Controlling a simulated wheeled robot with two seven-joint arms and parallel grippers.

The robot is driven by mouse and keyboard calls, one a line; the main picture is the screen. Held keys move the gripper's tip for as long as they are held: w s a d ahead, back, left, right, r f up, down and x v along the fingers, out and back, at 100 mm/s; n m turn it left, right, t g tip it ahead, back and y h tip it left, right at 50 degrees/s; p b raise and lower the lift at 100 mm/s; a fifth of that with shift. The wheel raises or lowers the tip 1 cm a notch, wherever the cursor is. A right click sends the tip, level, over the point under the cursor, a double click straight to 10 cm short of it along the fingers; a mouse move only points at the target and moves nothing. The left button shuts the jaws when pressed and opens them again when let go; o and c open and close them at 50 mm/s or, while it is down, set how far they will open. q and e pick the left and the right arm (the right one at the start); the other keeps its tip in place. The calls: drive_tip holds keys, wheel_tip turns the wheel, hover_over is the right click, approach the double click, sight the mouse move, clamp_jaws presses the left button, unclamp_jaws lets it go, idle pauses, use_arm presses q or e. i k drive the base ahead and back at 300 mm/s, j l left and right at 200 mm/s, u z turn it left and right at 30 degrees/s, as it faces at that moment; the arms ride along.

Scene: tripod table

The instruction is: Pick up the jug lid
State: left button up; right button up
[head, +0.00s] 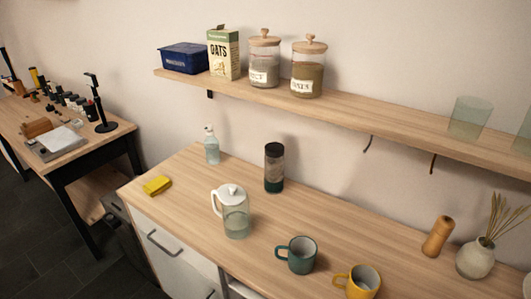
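The jug (236,222) is clear with a white handle on its left side. It stands upright on the wooden counter (185,207). The white jug lid (231,191) sits on top of the jug and has a small raised knob. Neither of my grippers shows in the head view, so nothing is seen near the lid.
A yellow sponge (157,186), a clear bottle (211,146) and a dark tumbler (274,168) stand around the jug. Green (301,256) and yellow (363,281) mugs are in front right. A wall shelf (350,112) with jars overhangs the back.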

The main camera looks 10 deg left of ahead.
sight(229, 194)
drive_tip(key=j+z, duration=0.2)
drive_tip(key=z, duration=0.6)
drive_tip(key=k+j+z, duration=0.25)
drive_tip(key=j+z, duration=0.25)
drive_tip(key=j, duration=0.25)
drive_tip(key=k+j+z, duration=0.3)
drive_tip(key=k+j, duration=0.3)
drive_tip(key=j, duration=0.15)
drive_tip(key=k+j+z, duration=0.1)
drive_tip(key=k+j, duration=0.25)
drive_tip(key=j, duration=0.1)
